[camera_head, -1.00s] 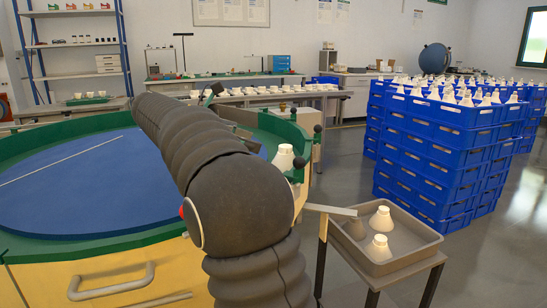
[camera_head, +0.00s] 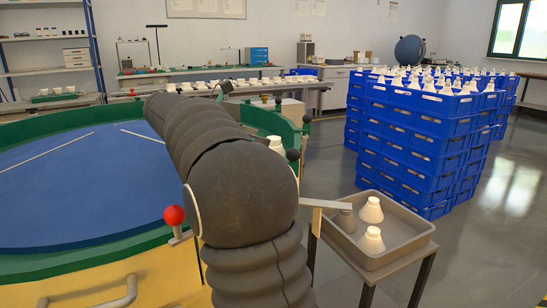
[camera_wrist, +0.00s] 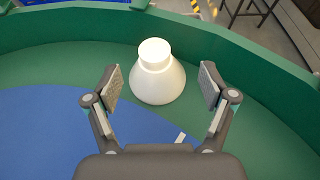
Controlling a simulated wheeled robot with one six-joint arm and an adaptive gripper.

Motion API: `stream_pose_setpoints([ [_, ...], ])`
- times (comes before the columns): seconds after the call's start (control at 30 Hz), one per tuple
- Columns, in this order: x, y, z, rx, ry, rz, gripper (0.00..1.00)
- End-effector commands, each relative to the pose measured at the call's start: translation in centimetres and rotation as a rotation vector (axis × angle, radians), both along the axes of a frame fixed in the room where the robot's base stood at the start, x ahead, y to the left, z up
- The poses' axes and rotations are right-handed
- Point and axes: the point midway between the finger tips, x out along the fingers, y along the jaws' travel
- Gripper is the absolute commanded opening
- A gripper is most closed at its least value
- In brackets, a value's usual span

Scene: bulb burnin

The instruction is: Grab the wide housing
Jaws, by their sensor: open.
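A white, cone-shaped housing with a wide base and a short round neck (camera_wrist: 157,78) stands upright on the green rim (camera_wrist: 215,40) of the round table in the wrist view. My gripper (camera_wrist: 160,88) is open, one finger on each side of the housing's near part, with gaps left and right; neither finger visibly touches it. In the head view a white housing (camera_head: 275,143) on the green rim is partly hidden behind my arm. My gripper is hidden there by my arm.
A grey tray (camera_head: 410,246) on a stand holds white housings (camera_head: 370,210) and a greyish one. Stacked blue crates (camera_head: 415,160) full of housings stand behind it. A red ball knob (camera_head: 174,215) is at the table's near side. The blue tabletop (camera_head: 70,190) is clear.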

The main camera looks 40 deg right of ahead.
Motion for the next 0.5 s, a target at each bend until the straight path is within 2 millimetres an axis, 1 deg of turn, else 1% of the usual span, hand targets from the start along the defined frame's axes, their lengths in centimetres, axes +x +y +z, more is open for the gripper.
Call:
stream_pose_setpoints([
  [0.17,-0.2,-1.4,-0.8,0.0,0.001,-0.004,0.83],
  [0.4,-0.7,-4.2,-2.2,0.0,-0.001,-0.004,0.83],
  [0.5,-0.8,-4.7,-2.3,0.0,0.0,-0.003,0.83],
])
